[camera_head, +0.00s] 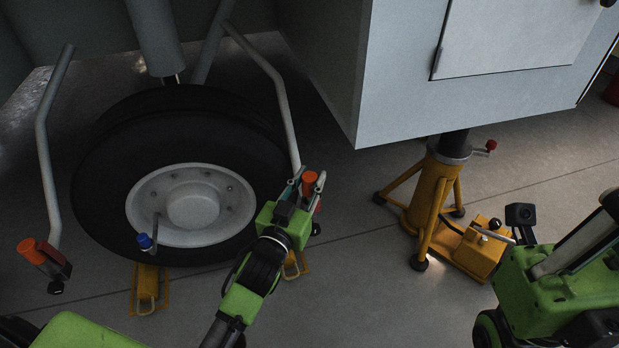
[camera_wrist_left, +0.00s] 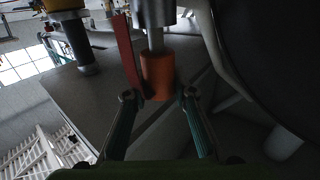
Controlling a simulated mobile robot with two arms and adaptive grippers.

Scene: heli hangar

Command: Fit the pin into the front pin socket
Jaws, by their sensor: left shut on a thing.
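My left gripper (camera_head: 300,183) is beside the lower end of the bent strut, right of the wheel. It is shut on the pin, whose orange end (camera_head: 309,178) shows at the fingers. In the left wrist view, the pin's orange end (camera_wrist_left: 158,78) sits between the two teal fingers, with a red strip beside it. A thin grey shaft runs from it to a grey metal cylinder (camera_wrist_left: 155,12); whether it is inserted there I cannot tell. No front pin socket is clearly recognisable. Another orange-ended piece (camera_head: 32,250) with a red part is at the left strut. My right gripper's fingers are not visible.
The large black wheel (camera_head: 110,170) stands close left of my left gripper, with yellow chocks (camera_head: 148,290) at its base. A yellow jack stand (camera_head: 425,205) supports the grey body at right, with a yellow pump unit (camera_head: 478,250) beside it. Floor between is clear.

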